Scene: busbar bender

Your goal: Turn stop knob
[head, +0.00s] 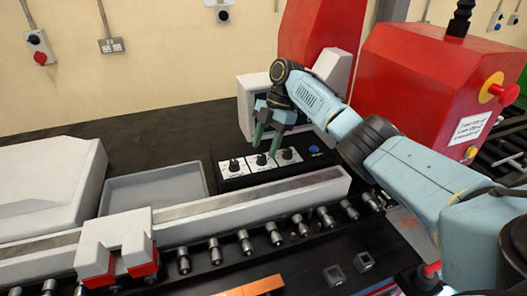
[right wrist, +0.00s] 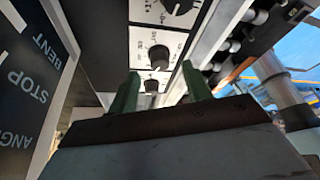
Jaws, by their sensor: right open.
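Three black knobs stand in a row on white dial plates of the bender's panel: the left knob (head: 234,165), the middle knob (head: 262,160) and the right knob (head: 287,154). Their labels are too small to read, so I cannot tell which is the stop knob. My right gripper (head: 267,146) is open and empty, its green fingers pointing down just above the panel. In the right wrist view, the middle knob (right wrist: 158,56) lies ahead between the green fingertips (right wrist: 162,84), apart from them. My left gripper is not in view.
A display (right wrist: 30,85) with "STOP" and "BENT" text stands behind the knobs. A blue button (head: 314,149) is right of them. A long white bar (head: 250,205) and a roller row lie in front. A red cabinet (head: 410,75) with an emergency button stands at right. A grey tray (head: 150,190) is left.

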